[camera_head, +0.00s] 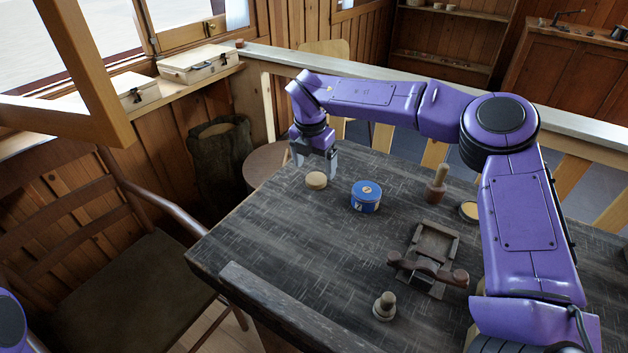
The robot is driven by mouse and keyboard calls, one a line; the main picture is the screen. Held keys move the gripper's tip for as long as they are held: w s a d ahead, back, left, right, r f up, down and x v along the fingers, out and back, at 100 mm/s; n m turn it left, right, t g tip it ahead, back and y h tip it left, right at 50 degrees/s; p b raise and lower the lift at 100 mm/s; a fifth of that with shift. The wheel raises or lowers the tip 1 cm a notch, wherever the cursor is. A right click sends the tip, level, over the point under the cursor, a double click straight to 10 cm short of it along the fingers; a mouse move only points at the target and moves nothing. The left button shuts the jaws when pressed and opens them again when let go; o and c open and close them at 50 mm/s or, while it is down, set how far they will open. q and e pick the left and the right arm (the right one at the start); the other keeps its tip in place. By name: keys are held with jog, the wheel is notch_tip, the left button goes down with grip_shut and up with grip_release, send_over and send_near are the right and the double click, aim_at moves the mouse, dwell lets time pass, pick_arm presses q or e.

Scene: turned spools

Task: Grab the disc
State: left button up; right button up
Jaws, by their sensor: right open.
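A small pale wooden disc (316,181) lies flat on the dark wooden table (290,240), near its far left edge. My right gripper (315,167) reaches in from the right and points down just above and behind the disc. Its jaws are open, with nothing seen between them. Whether a fingertip touches the disc cannot be told. My left gripper is out of view; only a bit of my left arm shows at the lower left corner.
A blue round tin (366,196) stands right of the disc. Further right are a wooden mallet-like tool (436,184), a shallow yellow-topped tin (469,210), a wooden frame tool (433,250) and a turned spool (384,306). A chair (120,290) stands left of the table.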

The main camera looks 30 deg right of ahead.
aim_at(316, 179)
jog(key=f, duration=0.4)
jog(key=shift+d, duration=0.25)
jog(key=shift+r, duration=0.15)
jog(key=c, duration=1.1)
jog(key=shift+c, duration=0.2)
